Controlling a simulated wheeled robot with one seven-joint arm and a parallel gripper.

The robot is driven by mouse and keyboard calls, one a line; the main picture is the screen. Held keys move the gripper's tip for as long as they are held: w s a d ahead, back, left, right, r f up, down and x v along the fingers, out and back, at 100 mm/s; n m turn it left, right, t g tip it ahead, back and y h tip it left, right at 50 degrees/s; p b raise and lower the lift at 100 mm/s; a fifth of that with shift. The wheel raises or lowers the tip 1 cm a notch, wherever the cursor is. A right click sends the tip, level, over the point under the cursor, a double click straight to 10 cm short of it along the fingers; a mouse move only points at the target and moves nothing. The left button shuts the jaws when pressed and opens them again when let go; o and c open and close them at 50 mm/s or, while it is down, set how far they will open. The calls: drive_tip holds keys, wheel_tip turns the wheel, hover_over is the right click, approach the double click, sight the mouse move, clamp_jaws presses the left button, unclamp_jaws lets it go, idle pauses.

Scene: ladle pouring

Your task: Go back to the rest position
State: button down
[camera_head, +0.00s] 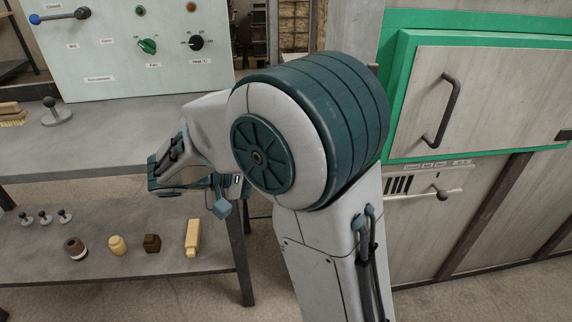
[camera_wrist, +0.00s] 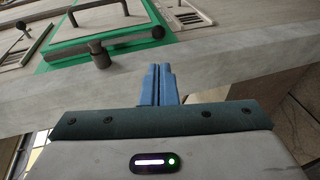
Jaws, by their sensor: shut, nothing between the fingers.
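My gripper (camera_wrist: 156,86) shows in the wrist view with its two blue fingers together and nothing between them. In the head view my gripper (camera_head: 222,208) hangs in front of the right end of the workbench, partly hidden by my arm. No ladle can be made out in either view.
A workbench (camera_head: 150,130) stands at the left, with a control panel (camera_head: 140,50) on top. Its lower shelf (camera_head: 120,275) holds several small objects. A green-framed cabinet door (camera_head: 500,100) with a dark handle (camera_head: 441,112) is at the right. Floor shows below the shelf.

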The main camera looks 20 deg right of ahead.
drive_tip(key=s+d+r+g+y+p, duration=0.25)
drive_tip(key=s+r+y+p, duration=0.6)
drive_tip(key=p, duration=0.55)
drive_tip(key=s+a+r+t+y+p, duration=0.3)
drive_tip(key=r+t+y+p, duration=0.2)
drive_tip(key=r+p, duration=0.5)
drive_tip(key=shift+s+a+y+p, duration=0.2)
drive_tip(key=shift+a+y+p, duration=0.1)
drive_tip(key=shift+y+p, duration=0.75)
drive_tip(key=shift+d+t, duration=0.15)
drive_tip(key=shift+t, duration=0.1)
